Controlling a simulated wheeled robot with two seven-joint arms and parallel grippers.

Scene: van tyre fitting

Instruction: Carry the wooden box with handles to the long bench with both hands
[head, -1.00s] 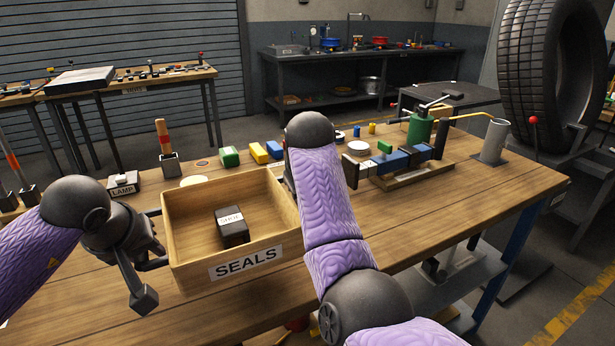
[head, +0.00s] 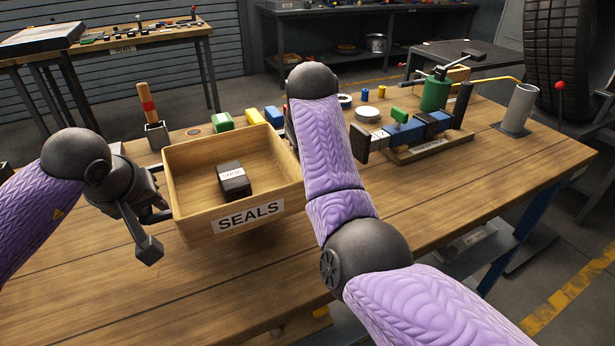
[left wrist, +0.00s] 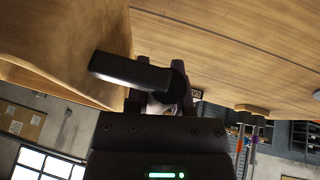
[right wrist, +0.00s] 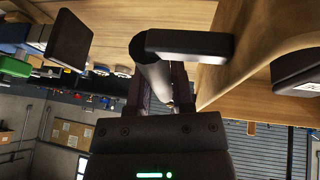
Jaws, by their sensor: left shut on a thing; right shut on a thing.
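The open wooden box (head: 190,215), labelled SEALS, hangs level between my two grippers, apparently a little above the wooden workbench top (head: 90,265). A black block (head: 234,180) with a white label lies inside it. My left gripper (head: 158,208) is shut on the handle at the box's left side; the box wall also shows in the left wrist view (left wrist: 60,45). My right gripper is hidden behind my right forearm in the head view. In the right wrist view its jaws (right wrist: 160,85) are closed at the side of the box (right wrist: 255,35).
A dark long bench (head: 340,20) stands at the back wall. A wooden-topped table (head: 150,38) is at the back left. The front left bench top is clear.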

